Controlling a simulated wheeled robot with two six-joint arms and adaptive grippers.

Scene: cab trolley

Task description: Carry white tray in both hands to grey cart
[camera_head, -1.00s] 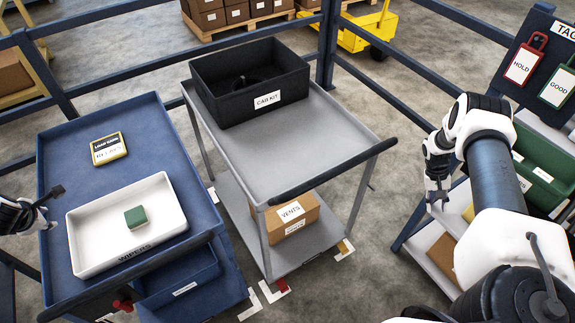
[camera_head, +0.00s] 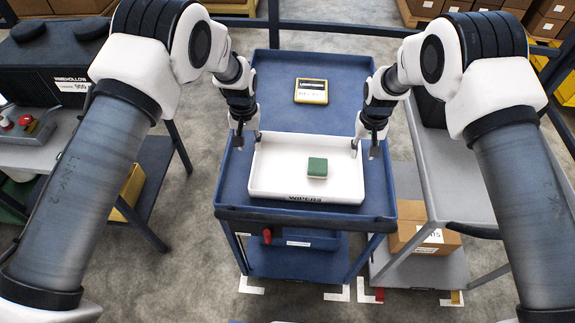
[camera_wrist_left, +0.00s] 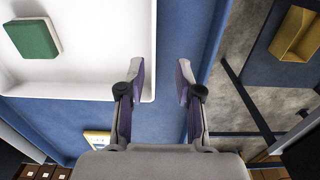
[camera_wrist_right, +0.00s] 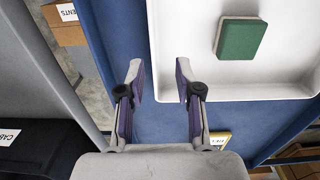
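The white tray (camera_head: 262,187), labelled WIPERS, rests on the blue cart (camera_head: 268,75) with a green block (camera_head: 317,167) inside it. My left gripper (camera_head: 245,138) is open at the tray's left side, its fingers over the side wall in the left wrist view (camera_wrist_left: 160,82). My right gripper (camera_head: 368,147) is open at the tray's right side, with the side wall between its fingers in the right wrist view (camera_wrist_right: 158,82). Contact with the tray cannot be told. The grey cart (camera_head: 455,180) stands to the right, partly hidden by my right arm.
A blue railing runs behind.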

